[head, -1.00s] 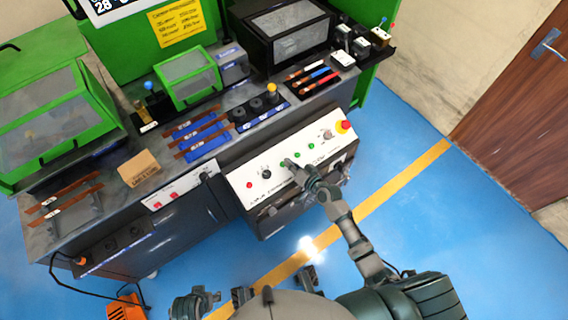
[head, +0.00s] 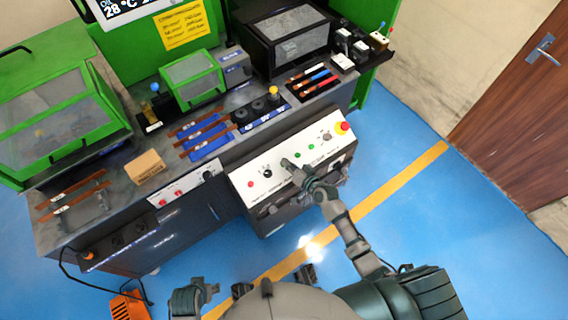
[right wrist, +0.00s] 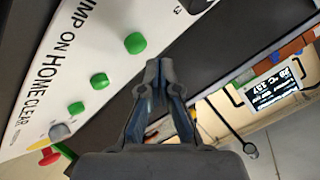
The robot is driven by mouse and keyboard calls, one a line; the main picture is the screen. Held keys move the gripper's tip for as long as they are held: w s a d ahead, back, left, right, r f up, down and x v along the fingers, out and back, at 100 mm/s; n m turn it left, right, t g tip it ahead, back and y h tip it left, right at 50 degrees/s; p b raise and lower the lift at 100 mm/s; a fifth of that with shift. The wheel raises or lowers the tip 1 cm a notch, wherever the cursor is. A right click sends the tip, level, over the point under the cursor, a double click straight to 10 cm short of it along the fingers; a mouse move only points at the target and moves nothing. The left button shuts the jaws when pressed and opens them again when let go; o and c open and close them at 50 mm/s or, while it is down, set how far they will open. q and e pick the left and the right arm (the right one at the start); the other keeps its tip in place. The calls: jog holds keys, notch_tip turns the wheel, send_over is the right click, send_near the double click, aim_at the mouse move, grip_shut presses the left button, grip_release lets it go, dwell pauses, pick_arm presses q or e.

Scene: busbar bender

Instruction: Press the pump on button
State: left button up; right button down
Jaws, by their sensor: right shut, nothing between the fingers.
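The control panel (head: 257,177) is white with a row of small round buttons. In the right wrist view, the green pump on button (right wrist: 135,43) sits beside the partly cut-off "PUMP ON" print. My right gripper (right wrist: 157,70) is shut and empty, its fingertips close to that button in the picture; contact cannot be told. In the head view, my right gripper (head: 287,163) covers the pump on button's place. Two other green buttons, home (right wrist: 100,81) and clear (right wrist: 76,108), stay visible. What appears to be my left gripper (head: 192,297) is low at left, its fingers unclear.
A red emergency button (head: 342,127) is at the panel's right end, and a black knob (head: 267,173) is left of my right gripper. Blue floor lies open to the right, with a brown door (head: 515,105) beyond.

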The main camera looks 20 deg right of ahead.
jog(key=r+p, duration=0.1)
jog(key=s+r+p, duration=0.2)
jog(key=r, duration=0.1)
jog(key=shift+d+p, duration=0.3)
jog(key=shift+p, duration=0.05)
